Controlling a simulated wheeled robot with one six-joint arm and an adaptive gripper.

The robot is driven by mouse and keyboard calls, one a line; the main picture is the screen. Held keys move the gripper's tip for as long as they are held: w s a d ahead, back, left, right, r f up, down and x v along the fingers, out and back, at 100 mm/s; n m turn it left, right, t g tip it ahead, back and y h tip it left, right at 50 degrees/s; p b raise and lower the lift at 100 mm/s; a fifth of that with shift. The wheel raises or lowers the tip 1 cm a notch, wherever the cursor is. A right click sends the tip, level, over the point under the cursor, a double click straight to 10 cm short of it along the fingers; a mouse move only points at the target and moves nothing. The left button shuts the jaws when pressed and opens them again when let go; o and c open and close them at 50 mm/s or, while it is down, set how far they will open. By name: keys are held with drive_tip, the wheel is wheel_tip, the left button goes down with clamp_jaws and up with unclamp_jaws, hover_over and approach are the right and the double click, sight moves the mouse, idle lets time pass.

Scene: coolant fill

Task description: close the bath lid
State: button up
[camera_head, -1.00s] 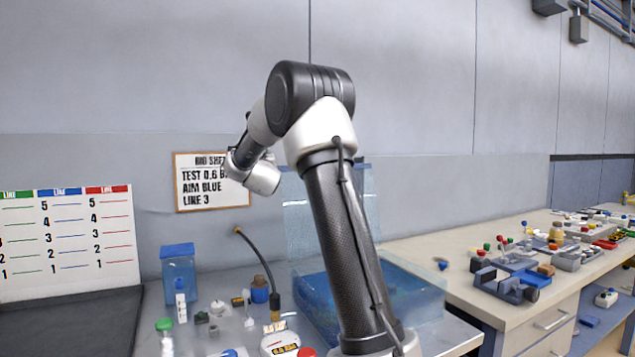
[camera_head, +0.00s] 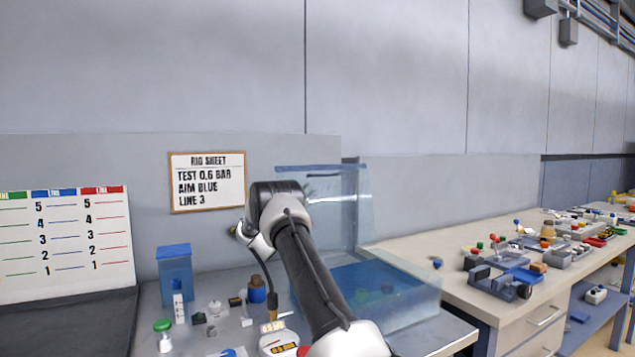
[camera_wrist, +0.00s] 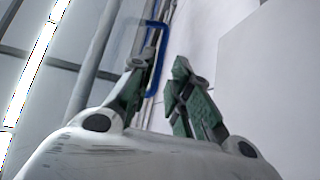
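The bath (camera_head: 395,305) is a clear tank of blue liquid on the bench in the head view. Its clear lid (camera_head: 345,205) stands upright at the back of the tank, raised, with a blue strip along its top edge. My arm hides part of the lid and the tank's left side. In the wrist view my gripper (camera_wrist: 163,72) is open, its two green-padded fingers apart with nothing held between them. Beyond the fingers is a bent blue bar; I cannot tell what it belongs to.
A blue-lidded container (camera_head: 175,270), a green-capped bottle (camera_head: 163,337), a dark nozzle on a bent hose (camera_head: 271,305) and a gauge (camera_head: 274,340) crowd the bench left of the bath. A second bench (camera_head: 455,255) with trays and parts stands right.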

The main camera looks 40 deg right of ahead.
sight(318, 180)
drive_tip(key=x, duration=0.6)
drive_tip(key=shift+d+r, duration=0.1)
drive_tip(key=shift+r, duration=0.1)
clamp_jaws()
